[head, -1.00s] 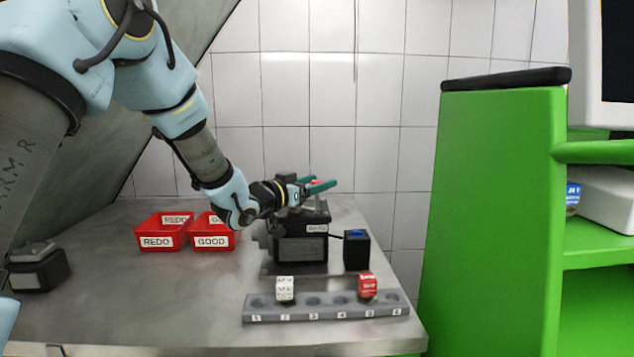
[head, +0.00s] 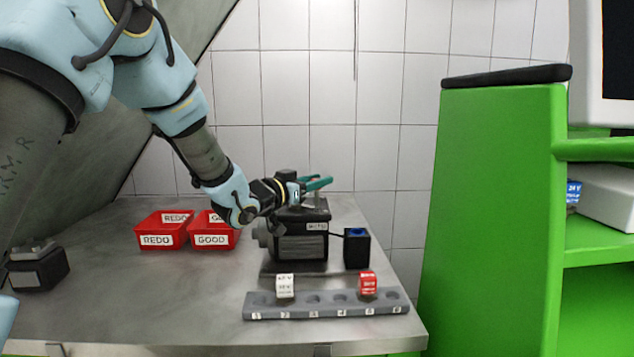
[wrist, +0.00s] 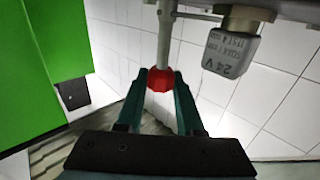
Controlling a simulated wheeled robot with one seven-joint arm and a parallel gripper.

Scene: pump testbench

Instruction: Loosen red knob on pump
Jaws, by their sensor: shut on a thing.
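The pump (head: 300,242) is a dark boxy unit on the metal bench in the head view. The red knob (wrist: 160,79) sits at the end of a pale rod in the wrist view. In the head view the knob is hidden by my fingers. My gripper (head: 320,183) has teal fingers and is above the pump's top. In the wrist view my gripper (wrist: 161,84) is shut on the red knob, with one finger on each side. A grey block marked 24 V (wrist: 231,54) hangs beside the rod, right of the fingers.
Red REDO (head: 155,241) and GOOD (head: 211,240) bins stand left of the pump. A small black box (head: 356,252) is to its right. In front, a grey numbered rack (head: 325,312) holds a white block (head: 285,286) and a red block (head: 367,284). A green cabinet stands right.

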